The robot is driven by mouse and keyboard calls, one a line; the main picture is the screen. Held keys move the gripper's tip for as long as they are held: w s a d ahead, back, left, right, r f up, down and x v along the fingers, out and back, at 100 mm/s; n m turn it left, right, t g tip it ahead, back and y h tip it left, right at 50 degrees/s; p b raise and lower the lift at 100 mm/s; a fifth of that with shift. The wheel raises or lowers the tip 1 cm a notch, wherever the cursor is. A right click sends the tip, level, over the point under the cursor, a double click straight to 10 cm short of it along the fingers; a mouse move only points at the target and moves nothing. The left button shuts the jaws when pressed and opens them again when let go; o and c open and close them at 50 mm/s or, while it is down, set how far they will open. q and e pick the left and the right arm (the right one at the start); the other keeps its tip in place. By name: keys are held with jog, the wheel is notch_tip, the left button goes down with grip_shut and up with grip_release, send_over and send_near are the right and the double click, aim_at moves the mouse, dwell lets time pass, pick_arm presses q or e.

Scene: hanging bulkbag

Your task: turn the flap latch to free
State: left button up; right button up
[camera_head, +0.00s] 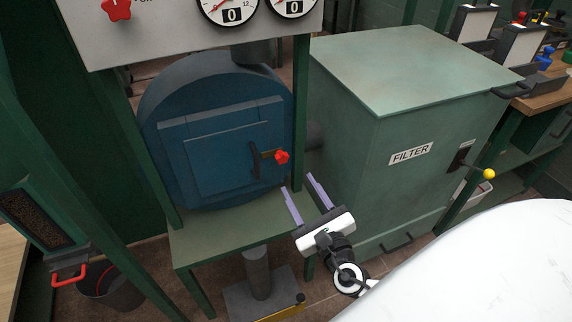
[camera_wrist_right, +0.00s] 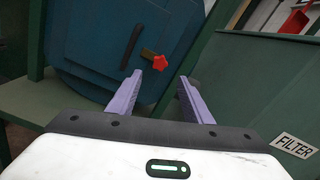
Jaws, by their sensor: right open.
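The flap latch has a red star-shaped knob (camera_head: 282,157) on a short brass-coloured arm, beside a dark upright handle bar (camera_head: 255,160) on the blue flap (camera_head: 225,155) of the round blue housing. The knob also shows in the right wrist view (camera_wrist_right: 160,62), just beyond the fingertips. My right gripper (camera_head: 301,184) is open and empty, with its two purple fingers pointing up toward the knob from below and to the right. A clear gap separates the fingers from the knob. My left gripper is not in view.
A green filter cabinet (camera_head: 410,120) stands close on the right, with a yellow-knobbed lever (camera_head: 488,174). Green frame posts flank the blue housing. A gauge panel (camera_head: 190,25) hangs above it, and a green shelf (camera_head: 225,231) lies below.

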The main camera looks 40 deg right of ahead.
aim_at(283, 160)
jog(key=x, duration=0.8)
jog(key=shift+w+d, duration=0.1)
jog(key=shift+w, duration=0.15)
jog(key=shift+w+d, duration=0.15)
jog(key=shift+w, duration=0.45)
jog(key=c, duration=1.1)
